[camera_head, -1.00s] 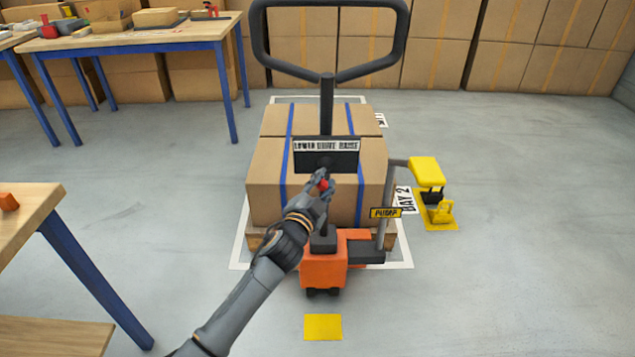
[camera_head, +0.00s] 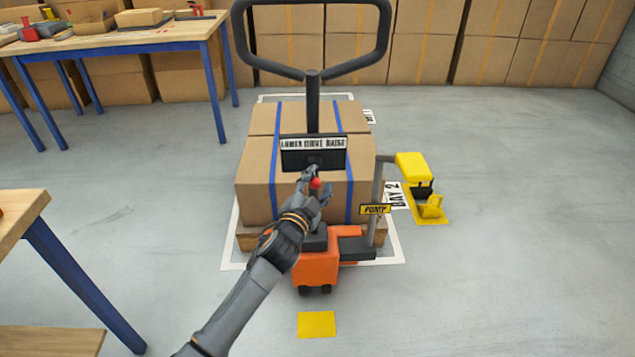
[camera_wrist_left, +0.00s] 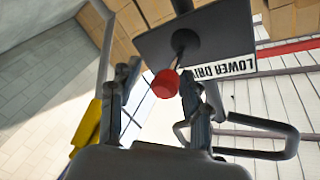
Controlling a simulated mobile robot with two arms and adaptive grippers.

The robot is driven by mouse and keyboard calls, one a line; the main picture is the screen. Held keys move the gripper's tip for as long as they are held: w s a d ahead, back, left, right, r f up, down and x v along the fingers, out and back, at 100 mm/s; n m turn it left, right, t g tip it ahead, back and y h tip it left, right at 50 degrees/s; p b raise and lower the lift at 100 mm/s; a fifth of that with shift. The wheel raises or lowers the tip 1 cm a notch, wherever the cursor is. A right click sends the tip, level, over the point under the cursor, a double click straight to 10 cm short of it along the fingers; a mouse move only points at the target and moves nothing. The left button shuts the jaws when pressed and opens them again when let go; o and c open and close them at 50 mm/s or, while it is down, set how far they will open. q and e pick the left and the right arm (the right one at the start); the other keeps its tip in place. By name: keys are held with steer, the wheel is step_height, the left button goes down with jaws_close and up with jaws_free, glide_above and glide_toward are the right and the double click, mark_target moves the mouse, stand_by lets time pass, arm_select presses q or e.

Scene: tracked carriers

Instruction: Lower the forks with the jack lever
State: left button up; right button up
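The orange pallet jack (camera_head: 318,268) stands in front of strapped cartons on a wooden pallet (camera_head: 247,240). Its forks are hidden under the load. The jack lever's red knob (camera_head: 316,183) sits below the middle of the dark plate (camera_head: 300,158) marked LOWER, DRIVE, RAISE. My left gripper (camera_head: 318,187) is at the knob. In the left wrist view, its fingers (camera_wrist_left: 157,78) stand apart on either side of the red knob (camera_wrist_left: 165,84), which is closer to the right-hand finger with a visible gap at the left. My right gripper is not in view.
The jack's looped handle (camera_head: 312,75) rises above the plate. A yellow-topped pump pedal (camera_head: 412,167) and PUMP sign (camera_head: 375,209) are at the right. A table (camera_head: 20,215) is near left, another workbench (camera_head: 130,40) far left.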

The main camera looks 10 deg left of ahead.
arm_select(q)
steer(key=shift+s+a, duration=0.15)
steer(key=shift+a, duration=0.05)
steer(key=s+a, duration=0.1)
steer(key=s, duration=1)
steer(key=shift+s, duration=0.35)
